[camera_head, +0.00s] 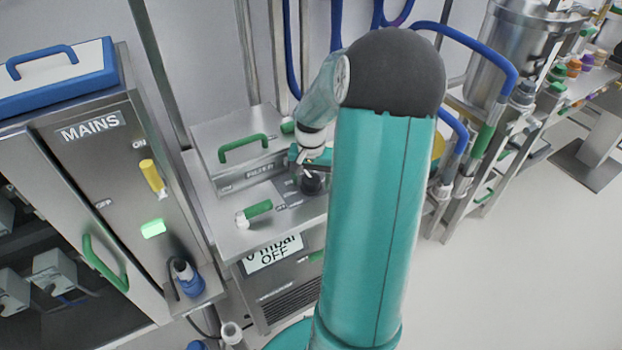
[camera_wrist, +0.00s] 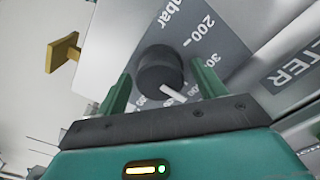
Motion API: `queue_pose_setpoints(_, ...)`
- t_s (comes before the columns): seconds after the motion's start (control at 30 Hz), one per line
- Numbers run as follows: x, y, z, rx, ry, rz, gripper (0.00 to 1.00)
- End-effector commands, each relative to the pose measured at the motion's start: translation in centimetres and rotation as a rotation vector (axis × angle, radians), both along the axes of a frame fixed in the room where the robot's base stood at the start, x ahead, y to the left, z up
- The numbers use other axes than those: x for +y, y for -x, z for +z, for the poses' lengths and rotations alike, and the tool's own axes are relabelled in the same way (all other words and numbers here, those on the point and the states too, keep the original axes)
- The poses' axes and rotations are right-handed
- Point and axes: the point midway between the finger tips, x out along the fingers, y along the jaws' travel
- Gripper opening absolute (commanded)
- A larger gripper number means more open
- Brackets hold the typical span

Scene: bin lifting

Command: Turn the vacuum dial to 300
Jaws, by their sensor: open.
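The vacuum dial (camera_wrist: 158,72) is a round black knob with a white pointer (camera_wrist: 173,93). The pointer is towards the lower right of the wrist view, not in line with the 300 mark (camera_wrist: 210,60). The 200 mark (camera_wrist: 199,30) is above that; other numbers are partly hidden. My gripper (camera_wrist: 161,70) is open, with one green finger on each side of the dial; I cannot tell whether either touches it. In the head view the dial (camera_head: 313,183) is partly hidden by my arm and gripper (camera_head: 311,161). The display (camera_head: 272,252) below reads 0 mbar OFF.
A green-handled valve (camera_head: 256,209) lies left of the dial. The FILTER box (camera_head: 240,160) with a green handle stands behind. The MAINS cabinet (camera_head: 100,180) is at the left. Blue hoses (camera_head: 465,40) run at the back right. Open floor (camera_head: 540,270) lies at the right.

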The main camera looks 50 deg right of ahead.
Motion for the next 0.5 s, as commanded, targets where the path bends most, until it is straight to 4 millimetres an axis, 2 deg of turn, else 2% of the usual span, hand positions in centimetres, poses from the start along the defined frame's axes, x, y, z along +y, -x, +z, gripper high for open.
queue_pose_setpoints(0.27, 0.02, 0.0, -0.15, 0.0, 0.0, 0.001, 0.68)
queue_pose_setpoints(0.4, 0.03, 0.01, -0.14, 0.0, 0.0, 0.001, 0.4)
queue_pose_setpoints(0.5, 0.03, 0.01, -0.13, 0.0, 0.0, 0.001, 0.25)
